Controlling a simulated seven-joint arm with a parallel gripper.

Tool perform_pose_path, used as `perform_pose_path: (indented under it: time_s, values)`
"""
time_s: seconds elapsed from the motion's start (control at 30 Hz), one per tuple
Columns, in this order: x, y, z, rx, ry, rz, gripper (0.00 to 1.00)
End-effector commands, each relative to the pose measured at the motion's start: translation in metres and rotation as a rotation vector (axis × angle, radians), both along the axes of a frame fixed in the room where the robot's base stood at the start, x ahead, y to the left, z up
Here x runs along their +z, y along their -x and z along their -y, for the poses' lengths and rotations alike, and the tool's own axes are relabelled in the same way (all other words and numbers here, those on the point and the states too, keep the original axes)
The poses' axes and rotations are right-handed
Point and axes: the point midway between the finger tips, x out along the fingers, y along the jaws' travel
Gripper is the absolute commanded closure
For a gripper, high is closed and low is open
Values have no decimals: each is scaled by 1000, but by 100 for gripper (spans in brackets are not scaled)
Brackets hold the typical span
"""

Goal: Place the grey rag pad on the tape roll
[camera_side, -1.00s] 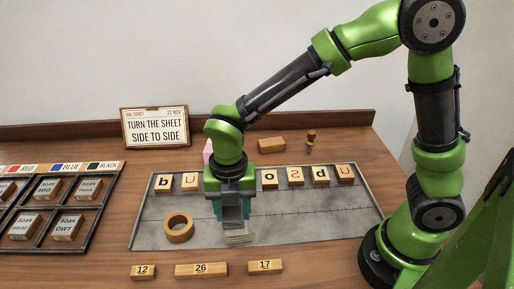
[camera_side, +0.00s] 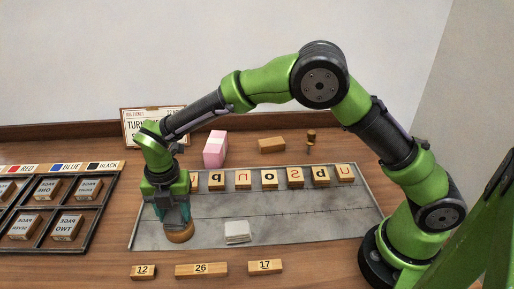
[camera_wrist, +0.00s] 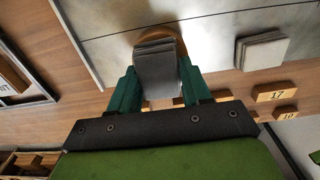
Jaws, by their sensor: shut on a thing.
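My gripper (camera_wrist: 158,88) is shut on the grey rag pad (camera_wrist: 157,66), a dark grey layered pad held between its teal fingers. The tape roll (camera_side: 180,237), a tan ring, lies on the left part of the metal sheet. My gripper and the pad are right over it in the side view, and they hide most of its top. In the wrist view the roll (camera_wrist: 154,37) shows partly behind the pad. I cannot tell whether the pad touches the roll. A second, lighter grey pad (camera_side: 238,232) lies on the sheet to the right, also in the wrist view (camera_wrist: 262,50).
The metal sheet (camera_side: 300,218) carries a row of letter blocks (camera_side: 268,179) along its back. Numbered wooden blocks (camera_side: 201,270) lie in front. A tray of soap blocks (camera_side: 82,240) stands left. A pink box (camera_side: 215,149) and sign (camera_side: 128,125) stand behind.

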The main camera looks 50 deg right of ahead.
Motion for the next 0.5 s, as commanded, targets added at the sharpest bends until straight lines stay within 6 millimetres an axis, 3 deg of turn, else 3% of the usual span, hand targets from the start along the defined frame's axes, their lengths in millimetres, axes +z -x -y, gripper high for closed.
perform_pose_path:
  time_s: [0.4, 0.43, 0.5]
  values:
    - [-10, 0, 1, -2, 0, 0, 81]
    - [-10, 0, 0, -2, 0, 0, 49]
    - [-10, 0, 0, -2, 0, 0, 38]
